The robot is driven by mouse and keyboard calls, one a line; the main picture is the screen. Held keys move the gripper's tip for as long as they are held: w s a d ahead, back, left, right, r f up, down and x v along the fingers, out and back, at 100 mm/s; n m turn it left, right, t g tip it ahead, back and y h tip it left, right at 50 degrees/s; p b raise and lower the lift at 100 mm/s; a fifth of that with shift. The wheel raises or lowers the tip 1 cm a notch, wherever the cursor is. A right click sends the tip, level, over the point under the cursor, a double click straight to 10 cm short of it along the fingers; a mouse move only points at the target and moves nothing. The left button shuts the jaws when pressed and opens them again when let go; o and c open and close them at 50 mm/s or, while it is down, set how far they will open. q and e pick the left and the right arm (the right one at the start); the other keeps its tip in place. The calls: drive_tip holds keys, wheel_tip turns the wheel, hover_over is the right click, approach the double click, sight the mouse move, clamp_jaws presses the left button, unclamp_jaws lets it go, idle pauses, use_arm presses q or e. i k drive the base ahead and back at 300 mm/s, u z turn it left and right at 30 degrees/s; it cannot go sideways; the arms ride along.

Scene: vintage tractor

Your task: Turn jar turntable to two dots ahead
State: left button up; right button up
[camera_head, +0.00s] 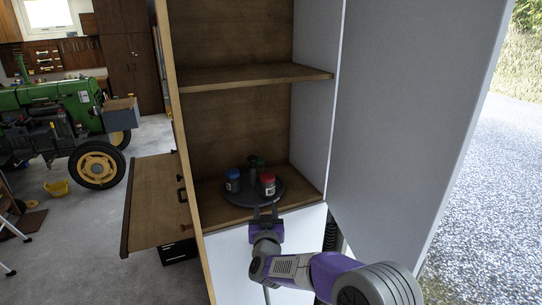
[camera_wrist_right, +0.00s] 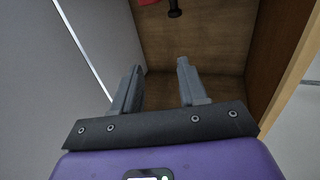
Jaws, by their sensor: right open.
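The dark round jar turntable (camera_head: 245,200) sits on the cabinet's lower shelf in the head view. It carries a blue-lidded jar (camera_head: 233,182) at the left, a red-lidded jar (camera_head: 268,185) at the front right and a green-lidded jar (camera_head: 261,163) partly hidden at the back. A dark post (camera_head: 253,166) stands near its middle. My right gripper (camera_head: 266,212) is open and empty at the turntable's front edge; I cannot tell whether it touches. It also shows in the right wrist view (camera_wrist_right: 158,64), fingers apart. No dots can be made out. My left gripper is out of view.
An upper shelf (camera_head: 255,75) spans the cabinet above the turntable. A large white panel (camera_head: 410,110) stands at the right, and a wooden panel (camera_head: 152,205) juts out at the left. A green tractor (camera_head: 60,115) stands far left.

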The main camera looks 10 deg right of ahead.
sight(249, 195)
drive_tip(key=i, duration=0.95)
